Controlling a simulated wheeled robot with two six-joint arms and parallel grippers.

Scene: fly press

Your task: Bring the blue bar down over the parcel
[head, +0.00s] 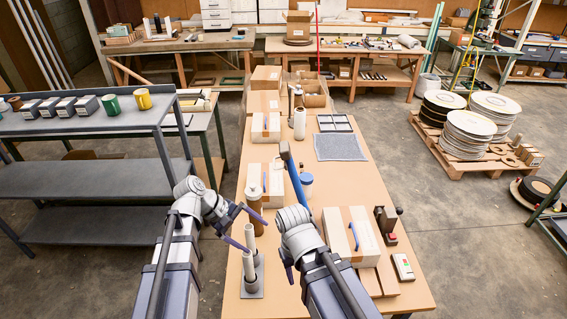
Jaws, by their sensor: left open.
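The long blue bar (295,178) stands tilted at the middle of the workbench, with a dark grey block at its upper end. Its lower end is hidden behind my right arm. White parcels with brown bands lie on the bench; one (338,238) is right of my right arm, with a small blue strip on it, and another (275,186) is left of the bar. I cannot tell which is the task's parcel. My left gripper (258,237) is open beside two grey upright tubes, left of the bar. My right gripper (291,270) is mostly hidden by its own arm; one purple finger shows.
The grey tubes stand on a small base (251,291). A brown cup (255,205), a blue-lidded jar (306,184) and a black device with a red button (386,224) crowd the bench. A grey mat (339,147) lies farther back. A shelf rack (95,122) stands left.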

